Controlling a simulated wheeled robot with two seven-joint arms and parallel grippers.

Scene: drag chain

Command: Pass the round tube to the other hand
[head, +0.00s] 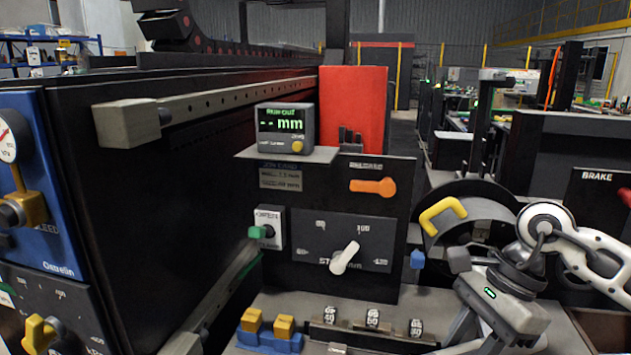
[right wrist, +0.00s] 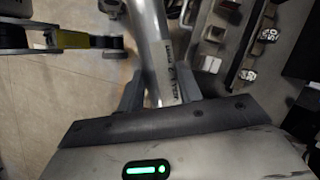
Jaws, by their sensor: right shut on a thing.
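The round tube (right wrist: 153,45) is a smooth silver-grey cylinder with printed lettering near its held end. In the right wrist view it runs from between my right gripper's fingers (right wrist: 161,92) up past the top edge of the picture. The fingers are closed on it, one on each side. In the head view my right gripper (head: 466,328) points down and to the left at the bottom right, beside the machine's bench. The tube cannot be made out clearly there. My left gripper does not show in the head view.
A black control panel (head: 342,285) with a white knob (head: 345,258) stands in the middle. Number counters (head: 372,318) and yellow blocks (head: 284,325) sit on the bench. A yellow handle (head: 442,214) is near my right arm. The right wrist view shows tiled floor (right wrist: 60,95) at left.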

